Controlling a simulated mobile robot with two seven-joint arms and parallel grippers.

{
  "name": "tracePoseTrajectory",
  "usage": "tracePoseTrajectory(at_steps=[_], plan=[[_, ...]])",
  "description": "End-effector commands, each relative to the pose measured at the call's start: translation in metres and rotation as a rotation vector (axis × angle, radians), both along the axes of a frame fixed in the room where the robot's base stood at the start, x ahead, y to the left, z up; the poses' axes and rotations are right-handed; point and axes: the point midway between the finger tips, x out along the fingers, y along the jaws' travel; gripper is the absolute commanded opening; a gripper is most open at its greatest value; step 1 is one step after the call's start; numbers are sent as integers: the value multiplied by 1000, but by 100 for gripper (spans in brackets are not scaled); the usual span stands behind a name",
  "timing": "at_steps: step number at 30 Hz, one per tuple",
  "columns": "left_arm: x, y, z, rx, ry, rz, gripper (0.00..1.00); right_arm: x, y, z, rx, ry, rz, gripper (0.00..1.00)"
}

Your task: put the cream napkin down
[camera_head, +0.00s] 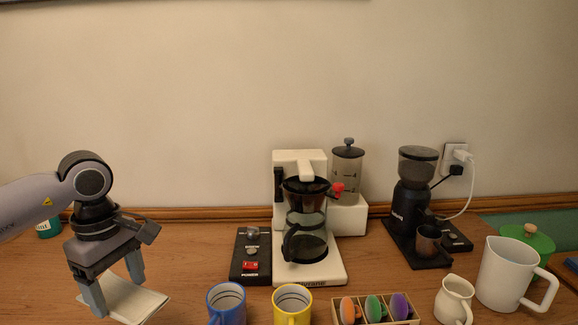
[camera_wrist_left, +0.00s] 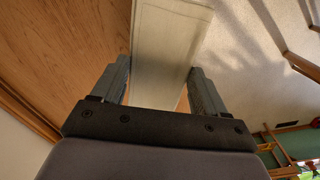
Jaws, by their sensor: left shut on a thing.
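The cream napkin (camera_head: 137,302) is a flat folded cloth at the lower left of the head view. It also fills the upper middle of the left wrist view (camera_wrist_left: 168,50). My left gripper (camera_head: 118,290) points down with its fingers at the napkin's two sides, shut on it. In the left wrist view the fingers (camera_wrist_left: 158,88) stand on either side of the napkin. The napkin is low over the wooden counter (camera_head: 190,260); I cannot tell whether it touches the wood. My right gripper does not show.
A blue mug (camera_head: 227,305) and a yellow mug (camera_head: 292,306) stand right of the napkin. Behind them are a black switch box (camera_head: 250,257) and a coffee maker (camera_head: 308,230). A teal object (camera_head: 48,227) is at the far left. Counter between napkin and switch box is clear.

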Motion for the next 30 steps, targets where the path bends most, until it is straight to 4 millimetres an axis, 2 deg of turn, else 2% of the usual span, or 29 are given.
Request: tracePoseTrajectory(at_steps=[9, 15, 21, 30], plan=[[-22, -47, -39, -2, 3, -682, 41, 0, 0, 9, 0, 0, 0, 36], [-38, -72, -58, -1, 0, -1045, 41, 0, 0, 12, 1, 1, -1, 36], [-47, -84, -67, 0, 0, -1241, 41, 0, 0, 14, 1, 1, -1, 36], [-49, -87, -68, 1, -1, -1279, 41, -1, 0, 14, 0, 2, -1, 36]])
